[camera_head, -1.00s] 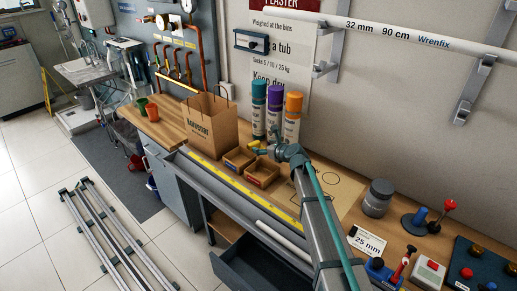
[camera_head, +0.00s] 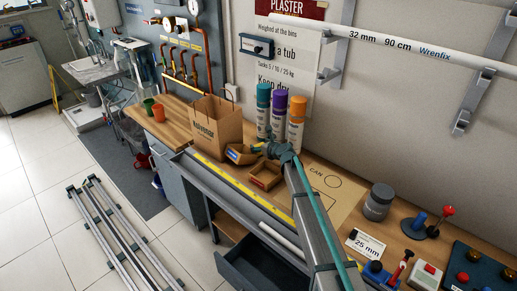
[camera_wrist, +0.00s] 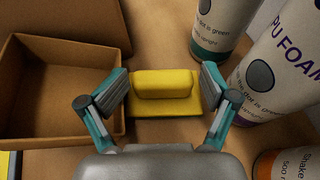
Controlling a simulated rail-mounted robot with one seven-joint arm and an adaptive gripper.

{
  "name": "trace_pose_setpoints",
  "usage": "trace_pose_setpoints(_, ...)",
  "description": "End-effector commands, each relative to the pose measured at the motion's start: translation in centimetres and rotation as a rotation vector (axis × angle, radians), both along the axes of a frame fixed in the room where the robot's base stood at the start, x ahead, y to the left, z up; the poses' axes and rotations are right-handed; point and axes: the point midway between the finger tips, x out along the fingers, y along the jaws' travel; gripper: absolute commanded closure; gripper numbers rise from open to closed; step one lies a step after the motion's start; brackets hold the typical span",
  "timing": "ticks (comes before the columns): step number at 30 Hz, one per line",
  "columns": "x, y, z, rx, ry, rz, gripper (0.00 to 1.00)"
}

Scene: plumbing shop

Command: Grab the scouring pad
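The scouring pad (camera_wrist: 165,92), a yellow block with a thin green layer, lies on the wooden worktop in the wrist view. My gripper (camera_wrist: 164,88) is open, with one finger at each short end of the pad. I cannot tell whether the fingers touch it. In the head view my gripper (camera_head: 259,149) is low over the bench, between the cardboard bins and the spray cans, and it mostly hides the pad there.
A cardboard bin (camera_head: 265,178) stands close in front of my gripper; another bin (camera_head: 238,156) beside it looks tilted. Teal, purple and orange cans (camera_head: 279,115) stand just behind. A paper bag (camera_head: 216,128) is to the left.

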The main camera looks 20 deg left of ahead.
Motion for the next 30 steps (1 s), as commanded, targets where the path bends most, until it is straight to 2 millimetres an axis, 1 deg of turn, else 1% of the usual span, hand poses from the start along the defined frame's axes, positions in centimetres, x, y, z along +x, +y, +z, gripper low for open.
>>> trace_pose_setpoints(1,0.26,0.59,-0.74,-0.008,0.003,0.006,0.19)
trace_pose_setpoints(2,0.31,0.68,-0.86,-0.008,0.003,0.006,0.19)
trace_pose_setpoints(8,0.28,0.66,-0.87,-0.005,0.002,0.004,0.19)
trace_pose_setpoints(9,0.27,0.65,-0.84,-0.004,0.002,0.004,0.2)
trace_pose_setpoints(11,0.28,0.64,-0.82,-0.004,0.002,0.004,0.3)
trace_pose_setpoints(15,0.28,0.64,-0.79,-0.004,0.002,0.004,0.54)
trace_pose_setpoints(17,0.28,0.64,-0.79,-0.004,0.003,0.004,0.64)
trace_pose_setpoints(18,0.27,0.64,-0.77,-0.004,0.002,0.004,0.66)
trace_pose_setpoints(26,0.27,0.64,-0.7,-0.003,0.002,0.004,0.66)
trace_pose_setpoints(30,0.26,0.65,-0.25,-0.002,0.002,0.004,0.66)
